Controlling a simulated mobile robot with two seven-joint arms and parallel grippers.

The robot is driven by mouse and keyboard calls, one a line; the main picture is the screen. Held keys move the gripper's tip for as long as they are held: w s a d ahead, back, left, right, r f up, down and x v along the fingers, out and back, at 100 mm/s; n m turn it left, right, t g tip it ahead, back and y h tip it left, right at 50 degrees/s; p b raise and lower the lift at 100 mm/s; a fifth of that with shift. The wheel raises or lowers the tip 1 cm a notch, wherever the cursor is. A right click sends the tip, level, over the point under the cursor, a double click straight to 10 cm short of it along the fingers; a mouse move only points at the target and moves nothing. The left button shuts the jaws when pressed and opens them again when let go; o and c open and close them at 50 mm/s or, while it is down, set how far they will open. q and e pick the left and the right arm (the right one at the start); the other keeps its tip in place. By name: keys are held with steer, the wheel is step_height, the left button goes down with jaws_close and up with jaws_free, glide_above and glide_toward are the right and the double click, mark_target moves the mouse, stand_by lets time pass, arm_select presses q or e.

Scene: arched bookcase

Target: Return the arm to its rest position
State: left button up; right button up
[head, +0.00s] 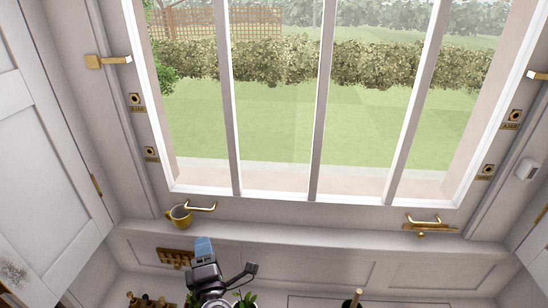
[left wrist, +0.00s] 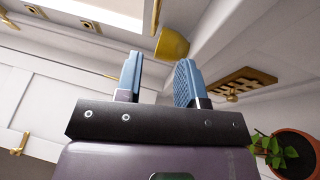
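My left gripper (head: 204,247) comes up from the bottom edge of the head view, with blue finger pads pointing at the window sill. In the left wrist view my left gripper (left wrist: 158,68) has its two blue fingers standing apart, with nothing between them. A yellow mug (head: 180,216) stands on the sill just beyond and left of the fingertips in the head view. The mug also shows past the fingers in the left wrist view (left wrist: 172,44), apart from them. My right gripper is in neither view.
A brass vent grille (head: 176,257) is on the panel below the sill (head: 300,233). A potted plant (left wrist: 296,148) is low at the right in the left wrist view. Brass window handles (head: 424,220) stick out along the frame. The sill right of the mug is mostly clear.

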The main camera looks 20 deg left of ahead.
arm_select(q)
steer(key=d+m+t+h, duration=0.2)
steer(key=d+m+h, duration=0.75)
steer(key=m, duration=0.75)
steer(key=s+a+f+m+g+p, duration=0.1)
steer(key=s+f+m+g, duration=0.1)
steer(key=s, duration=0.5)
steer(key=s+a+f+m+g+h+p, duration=0.1)
steer(key=s+a+f+m+g, duration=0.1)
steer(key=s, duration=0.5)
steer(key=s+a+f+m+g+h+p, duration=0.1)
steer(key=s+a+f+m+g+p, duration=0.1)
steer(key=s+m, duration=0.4)
steer(key=shift+s+a+f+g, duration=0.25)
steer(key=shift+s+f+g, duration=0.25)
steer(key=shift+f, duration=0.3)
